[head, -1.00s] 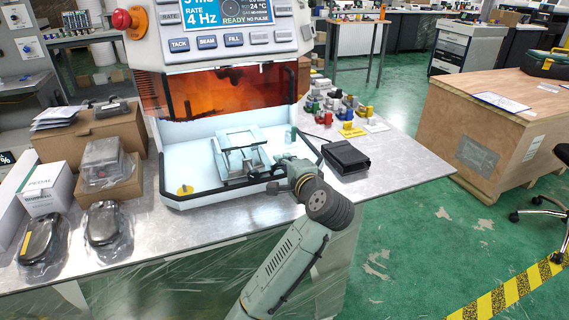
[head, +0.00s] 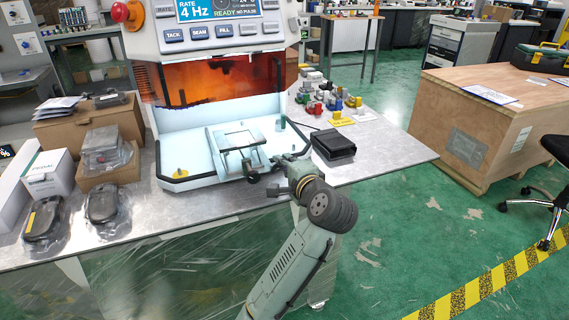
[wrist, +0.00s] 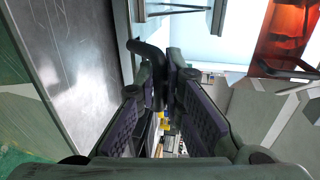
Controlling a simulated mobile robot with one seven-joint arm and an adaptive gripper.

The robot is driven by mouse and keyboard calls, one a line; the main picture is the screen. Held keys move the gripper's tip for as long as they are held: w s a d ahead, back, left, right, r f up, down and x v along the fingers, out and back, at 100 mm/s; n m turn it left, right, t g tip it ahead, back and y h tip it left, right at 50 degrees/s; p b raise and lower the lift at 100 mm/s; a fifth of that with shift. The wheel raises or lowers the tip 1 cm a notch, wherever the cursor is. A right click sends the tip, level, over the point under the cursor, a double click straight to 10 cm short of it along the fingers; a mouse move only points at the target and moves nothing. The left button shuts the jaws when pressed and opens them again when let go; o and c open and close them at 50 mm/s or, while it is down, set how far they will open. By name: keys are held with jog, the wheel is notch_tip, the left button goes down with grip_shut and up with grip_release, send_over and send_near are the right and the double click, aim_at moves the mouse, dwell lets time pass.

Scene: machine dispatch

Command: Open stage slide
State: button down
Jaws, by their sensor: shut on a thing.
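The stage slide (head: 228,137) is a pale plate with a raised frame, on the white floor of the machine's open bay (head: 187,157). A dark bar handle (head: 249,169) is at its front, close to the bay's front lip. My gripper (head: 268,166) reaches in over the lip from the right front, at the handle. In the wrist view my gripper's fingers (wrist: 167,82) are closed together around a dark, bent handle part (wrist: 148,54). The fingers hide much of the grip itself.
The orange shield (head: 222,82) hangs above the bay. A yellow knob (head: 180,173) is at its front left corner and a green post (head: 280,123) at its right. A black box (head: 333,144) lies on the table to the right. Bagged pedals (head: 103,203) lie left.

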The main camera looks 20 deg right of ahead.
jog(key=c, duration=2)
grip_release()
jog(key=shift+o, duration=0.2)
jog(key=v, duration=1.2)
